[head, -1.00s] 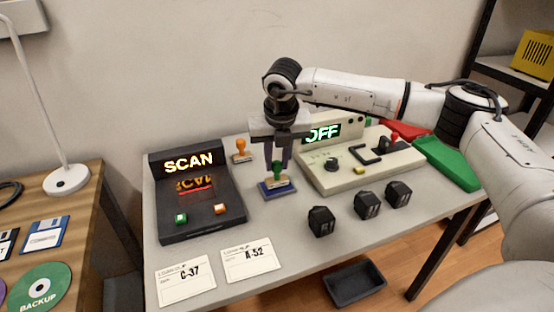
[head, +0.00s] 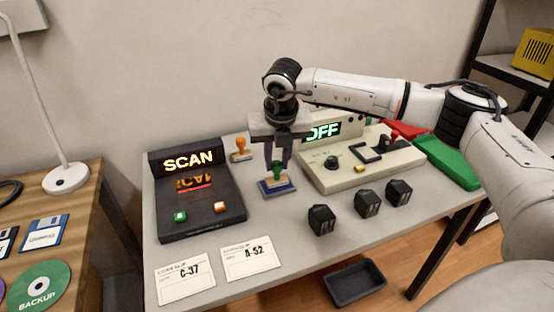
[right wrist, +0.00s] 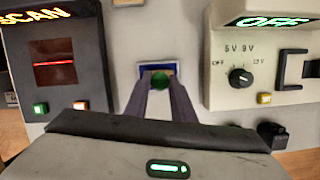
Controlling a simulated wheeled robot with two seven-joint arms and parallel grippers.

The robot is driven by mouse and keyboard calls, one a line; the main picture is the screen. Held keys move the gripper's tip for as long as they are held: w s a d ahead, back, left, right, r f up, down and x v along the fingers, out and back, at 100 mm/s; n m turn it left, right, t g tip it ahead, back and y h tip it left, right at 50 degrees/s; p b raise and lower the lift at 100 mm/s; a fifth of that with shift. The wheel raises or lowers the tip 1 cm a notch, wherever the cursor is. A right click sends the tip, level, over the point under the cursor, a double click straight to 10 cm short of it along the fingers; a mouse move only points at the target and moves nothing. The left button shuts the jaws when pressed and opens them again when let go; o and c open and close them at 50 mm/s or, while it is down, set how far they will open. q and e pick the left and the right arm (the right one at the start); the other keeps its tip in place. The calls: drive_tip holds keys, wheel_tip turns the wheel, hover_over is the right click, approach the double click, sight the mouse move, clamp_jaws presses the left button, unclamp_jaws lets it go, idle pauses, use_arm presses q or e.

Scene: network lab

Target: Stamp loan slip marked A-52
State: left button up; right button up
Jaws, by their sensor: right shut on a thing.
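The loan slip marked A-52 (head: 246,259) lies flat at the front edge of the table, right of the slip marked C-37 (head: 185,281). A stamp with a green handle (head: 277,172) stands upright at the blue ink pad (head: 279,190). My right gripper (head: 278,163) points down from above and is shut on the green-handled stamp. In the right wrist view the fingers close around the green knob (right wrist: 160,80) over the blue pad. Whether the stamp touches the pad is hard to tell. My left gripper is not in view.
A black scanner (head: 198,217) reading SCAN stands to the left. An orange-handled stamp (head: 240,148) is at the back. A beige device (head: 347,181) reading OFF is to the right. Several black blocks (head: 322,219) stand at the right front. A dark tray (head: 355,284) sits below the table.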

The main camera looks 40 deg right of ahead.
drive_tip(key=shift+r+p, duration=2.15)
drive_tip(key=shift+r, duration=1.35)
